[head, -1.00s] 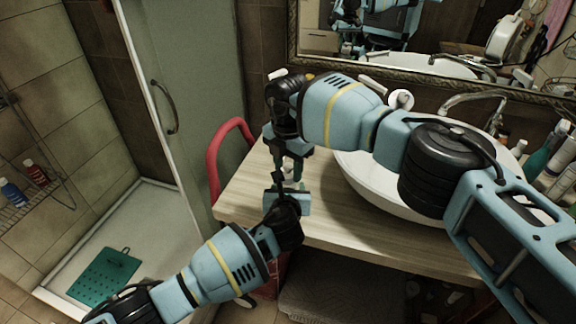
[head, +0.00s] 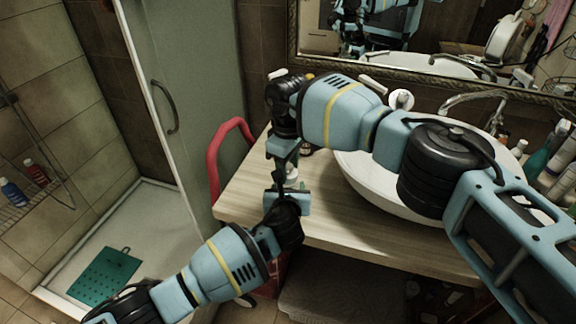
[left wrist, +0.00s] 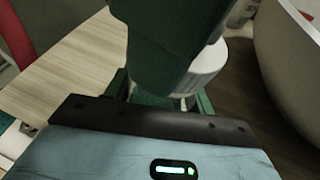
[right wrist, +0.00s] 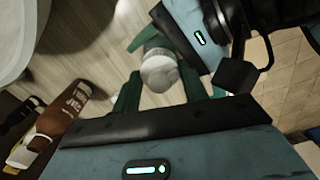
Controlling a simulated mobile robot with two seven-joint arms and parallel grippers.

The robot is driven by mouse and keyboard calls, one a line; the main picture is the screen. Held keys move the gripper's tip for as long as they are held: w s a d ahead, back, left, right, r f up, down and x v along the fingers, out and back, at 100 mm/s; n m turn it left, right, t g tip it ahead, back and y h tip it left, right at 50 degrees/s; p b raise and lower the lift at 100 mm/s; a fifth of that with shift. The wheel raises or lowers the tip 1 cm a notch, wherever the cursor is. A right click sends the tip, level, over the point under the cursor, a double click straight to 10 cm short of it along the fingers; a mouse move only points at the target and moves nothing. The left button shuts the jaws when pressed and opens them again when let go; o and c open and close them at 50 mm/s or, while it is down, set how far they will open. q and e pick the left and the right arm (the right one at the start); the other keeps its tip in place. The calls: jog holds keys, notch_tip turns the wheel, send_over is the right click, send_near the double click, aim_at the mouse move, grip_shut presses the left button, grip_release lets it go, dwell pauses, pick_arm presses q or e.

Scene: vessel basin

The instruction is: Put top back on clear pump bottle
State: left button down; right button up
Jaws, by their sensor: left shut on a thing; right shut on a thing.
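My right gripper (head: 285,165) points down, directly above my left gripper (head: 287,189), at the counter's left end. In the right wrist view, the white round top (right wrist: 159,72) sits between the right gripper's green fingers (right wrist: 160,95), which are shut on it. In the left wrist view, the top's ribbed white side (left wrist: 207,66) shows beside a right finger, just above the left gripper (left wrist: 165,98). The left gripper is shut on the clear pump bottle, whose body is mostly hidden by the fingers. I cannot tell whether top and bottle touch.
The white basin (head: 372,190) stands right of the grippers on the wooden counter (head: 325,217). A brown bottle (right wrist: 62,112) lies in the right wrist view's left part. A red rail (head: 213,160) is at the counter's left edge. The counter's front strip is clear.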

jog(key=o, duration=0.8)
jog(key=shift+o, duration=0.7)
jog(key=shift+s+a, duration=0.1)
jog(key=shift+a, duration=0.05)
pick_arm(q)
jog(key=shift+a, duration=0.1)
